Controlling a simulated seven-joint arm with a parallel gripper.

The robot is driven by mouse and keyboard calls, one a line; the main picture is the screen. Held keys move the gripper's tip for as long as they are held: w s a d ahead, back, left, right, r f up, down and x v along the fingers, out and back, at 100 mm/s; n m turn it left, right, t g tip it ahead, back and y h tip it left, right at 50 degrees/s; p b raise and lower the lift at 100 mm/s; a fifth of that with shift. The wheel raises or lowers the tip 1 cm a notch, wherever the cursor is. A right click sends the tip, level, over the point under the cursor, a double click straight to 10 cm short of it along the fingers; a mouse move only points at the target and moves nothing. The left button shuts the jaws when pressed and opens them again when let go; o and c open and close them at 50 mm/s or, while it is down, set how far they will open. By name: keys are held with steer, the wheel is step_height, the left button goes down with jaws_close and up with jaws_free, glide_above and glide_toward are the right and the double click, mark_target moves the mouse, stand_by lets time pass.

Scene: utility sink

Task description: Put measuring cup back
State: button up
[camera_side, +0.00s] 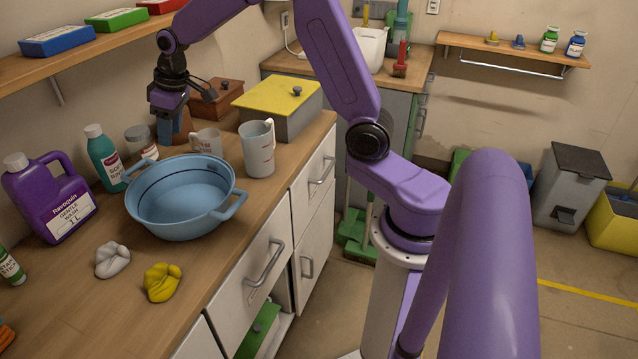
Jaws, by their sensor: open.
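A tall white measuring cup (258,152) with printed markings and a handle stands upright on the wooden counter, right of the blue basin. A smaller white cup (207,143), also with print, stands behind the basin, to the left of the tall one. My gripper (166,134) points down at the back of the counter, left of the small cup and apart from both cups. It is open and I see nothing held in it. Its fingertips are small and overlap a brown object (184,124), so I cannot tell whether they touch it.
The blue basin (180,232) fills the counter's middle. A purple bottle (52,198), a green bottle (103,158) and a lidded jar (140,140) stand left. Grey and yellow cloths (162,283) lie in front. A yellow-lidded box (278,95) stands behind the tall cup.

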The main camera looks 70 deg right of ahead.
steer(key=s+a+r+n+g, duration=0.1)
steer(key=s+a+n, duration=0.1)
steer(key=s+a, duration=0.5)
steer(key=s+a+n+g, duration=0.1)
steer(key=s+a+n, duration=0.15)
steer(key=s, duration=0.75)
steer(key=s+d+n, duration=0.1)
steer(key=s+n, duration=0.1)
steer(key=s, duration=0.8)
steer(key=s+d+f+n, duration=0.1)
steer(key=s+d+n, duration=0.1)
steer(key=s, duration=0.9)
steer(key=shift+f+g+h, duration=0.15)
steer(key=shift+g+h, duration=0.15)
steer(key=shift+g, duration=0.1)
